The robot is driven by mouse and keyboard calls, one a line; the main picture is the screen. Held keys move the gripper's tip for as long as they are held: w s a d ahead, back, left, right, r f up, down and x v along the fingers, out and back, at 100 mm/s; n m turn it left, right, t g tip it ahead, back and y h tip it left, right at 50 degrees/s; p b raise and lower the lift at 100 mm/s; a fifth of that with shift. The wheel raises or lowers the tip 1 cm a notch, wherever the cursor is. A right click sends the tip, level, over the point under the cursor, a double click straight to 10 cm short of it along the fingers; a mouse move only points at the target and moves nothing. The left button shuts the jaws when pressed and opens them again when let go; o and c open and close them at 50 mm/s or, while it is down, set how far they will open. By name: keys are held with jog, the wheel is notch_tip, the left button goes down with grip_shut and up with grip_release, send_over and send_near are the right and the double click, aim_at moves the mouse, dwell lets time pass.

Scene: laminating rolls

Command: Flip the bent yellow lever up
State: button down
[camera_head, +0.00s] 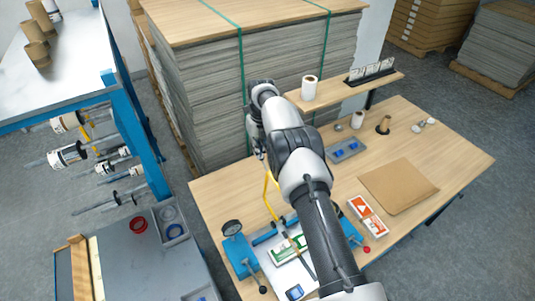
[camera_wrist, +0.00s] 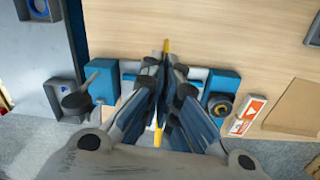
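The bent yellow lever (camera_head: 267,196) rises from the blue-and-white laminating machine (camera_head: 265,238) at the near left of the wooden table. Its upper end is close to my gripper (camera_head: 260,152), which is partly hidden by my arm. In the wrist view, my gripper (camera_wrist: 167,62) has its fingers drawn together over the machine. Yellow parts of the lever (camera_wrist: 166,46) show just beyond the fingertips and below, between the finger bases. The fingers hide the stretch between, so I cannot tell whether they touch or hold it.
A red-and-white box (camera_head: 367,215) and a brown sheet (camera_head: 398,187) lie right of the machine. A blue-grey tray (camera_head: 347,150) and a raised wooden shelf (camera_head: 340,90) stand farther back. A tall stack of boards (camera_head: 205,85) stands behind the table. The table's back left is clear.

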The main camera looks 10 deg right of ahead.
jog(key=shift+s+f, duration=0.1)
jog(key=shift+f, duration=0.15)
jog(key=shift+b, duration=0.4)
jog(key=shift+a, duration=0.15)
notch_tip(320, 180, up, 8)
jog(key=shift+w+d, duration=0.25)
dwell(0.4)
